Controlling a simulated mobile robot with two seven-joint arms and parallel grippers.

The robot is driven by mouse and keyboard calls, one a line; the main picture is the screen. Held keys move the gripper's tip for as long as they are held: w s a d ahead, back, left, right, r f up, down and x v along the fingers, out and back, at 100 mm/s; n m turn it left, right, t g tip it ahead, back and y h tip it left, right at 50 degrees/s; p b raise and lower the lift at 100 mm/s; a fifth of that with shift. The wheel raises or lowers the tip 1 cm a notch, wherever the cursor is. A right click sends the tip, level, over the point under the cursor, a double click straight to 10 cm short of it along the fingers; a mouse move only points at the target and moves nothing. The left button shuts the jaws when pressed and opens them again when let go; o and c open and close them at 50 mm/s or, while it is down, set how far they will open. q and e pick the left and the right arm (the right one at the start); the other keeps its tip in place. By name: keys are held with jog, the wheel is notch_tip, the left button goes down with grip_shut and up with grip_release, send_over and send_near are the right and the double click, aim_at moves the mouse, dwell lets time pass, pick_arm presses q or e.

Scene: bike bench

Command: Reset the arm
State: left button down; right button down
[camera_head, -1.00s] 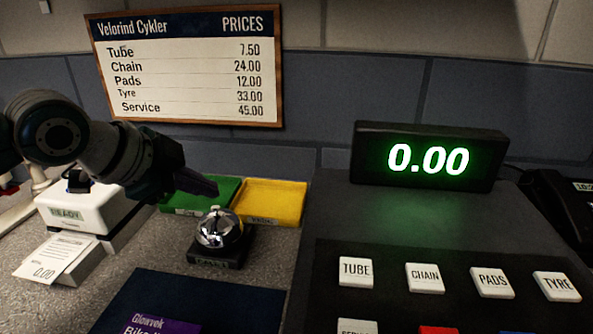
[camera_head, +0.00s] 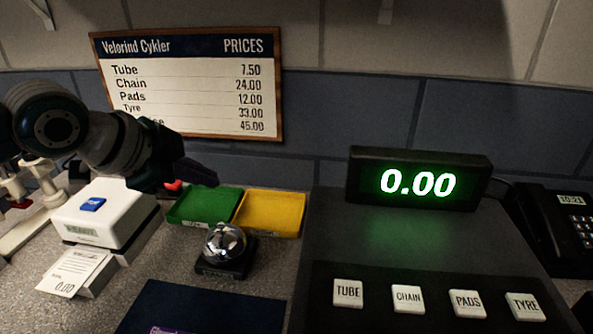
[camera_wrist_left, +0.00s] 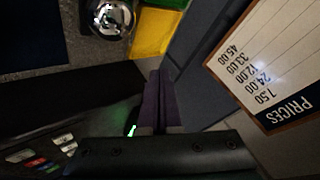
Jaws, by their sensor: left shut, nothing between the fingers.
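My left arm comes in from the left in the head view. Its gripper (camera_head: 200,172) is shut and empty, held in the air above the green tray and in front of the price board. In the left wrist view its dark purple fingers (camera_wrist_left: 160,95) lie together with nothing between them. A silver bell (camera_head: 225,242) on a black base stands on the counter below and in front of the gripper, apart from it; it also shows in the left wrist view (camera_wrist_left: 112,18). My right gripper is in neither view.
A green tray (camera_head: 204,206) and yellow tray (camera_head: 270,214) stand behind the bell. A white receipt printer (camera_head: 105,215) stands left. A till (camera_head: 420,245) with a display (camera_head: 420,181) reading 0.00 fills the right. A price board (camera_head: 190,85) hangs on the wall; a phone (camera_head: 555,230) is far right.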

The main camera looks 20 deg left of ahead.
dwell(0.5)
pick_arm(q)
jog(key=s+d+f+n+g, duration=0.25)
jog(key=s+d+f, duration=0.25)
jog(key=s+d, duration=0.65)
jog(key=s+r+n+g+y, duration=0.1)
jog(key=s+r+n+g, duration=0.15)
jog(key=s+n, duration=0.7)
jog(key=s+r+m+p, duration=0.1)
jog(key=s+r+p, duration=0.1)
jog(key=r+p, duration=1.5)
jog(key=s+a+r+m+p, duration=0.1)
jog(key=s+r+p, duration=0.2)
jog(key=r+p, duration=1.4)
jog(key=shift+r+m+y+p, duration=0.3)
jog(key=shift+r+m+p, duration=0.05)
jog(key=shift+m+p, duration=0.1)
